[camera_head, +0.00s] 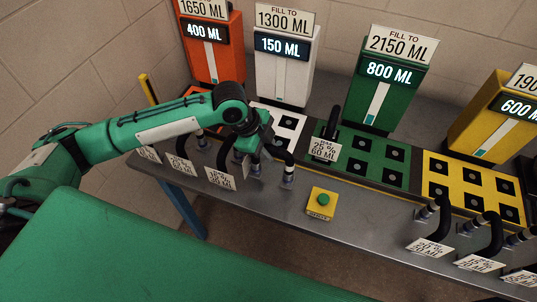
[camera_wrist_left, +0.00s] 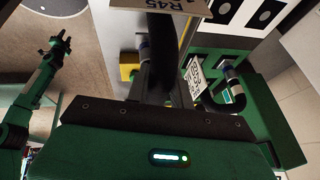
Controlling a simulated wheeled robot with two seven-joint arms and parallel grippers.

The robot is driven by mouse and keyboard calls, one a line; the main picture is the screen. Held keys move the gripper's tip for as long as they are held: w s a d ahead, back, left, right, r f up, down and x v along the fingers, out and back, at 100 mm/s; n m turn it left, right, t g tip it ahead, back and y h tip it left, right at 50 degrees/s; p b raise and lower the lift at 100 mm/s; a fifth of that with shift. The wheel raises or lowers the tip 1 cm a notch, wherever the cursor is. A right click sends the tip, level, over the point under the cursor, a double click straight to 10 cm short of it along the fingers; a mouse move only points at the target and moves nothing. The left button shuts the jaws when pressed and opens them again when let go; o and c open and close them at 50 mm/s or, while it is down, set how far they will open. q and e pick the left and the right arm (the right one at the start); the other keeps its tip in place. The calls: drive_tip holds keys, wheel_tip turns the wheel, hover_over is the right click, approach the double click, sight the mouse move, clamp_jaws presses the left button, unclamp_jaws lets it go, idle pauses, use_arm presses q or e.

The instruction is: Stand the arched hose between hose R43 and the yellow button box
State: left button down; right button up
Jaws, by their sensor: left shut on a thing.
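My left gripper (camera_head: 262,150) is over the left half of the bench, shut on a black arched hose (camera_head: 284,158). The gripper hides part of it; a leg with a grey end hangs low, close to or on the bench. In the left wrist view a dark hose (camera_wrist_left: 160,50) sits between the fingers, below a tag reading R45 (camera_wrist_left: 170,5). Whose tag it is, I cannot tell. The yellow button box (camera_head: 321,203) with a green button is right of the held hose. R43 cannot be read on any tag. My right gripper (camera_wrist_left: 60,42) shows small in the left wrist view.
Several tagged hoses stand left of my gripper; one tag (camera_head: 220,178) is below it. A tagged hose (camera_head: 330,125) stands by the green socket plate (camera_head: 365,165). More hoses (camera_head: 435,220) stand at the front right. Bare bench lies right of the button box.

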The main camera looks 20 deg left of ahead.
use_arm(q)
wheel_tip(320, 180, down, 4)
drive_tip(key=shift+r+p, duration=0.1)
drive_tip(key=shift+p, duration=0.35)
drive_tip(key=c, duration=1.2)
unclamp_jaws()
drive_tip(key=b+v, duration=0.3)
drive_tip(key=v, duration=0.9)
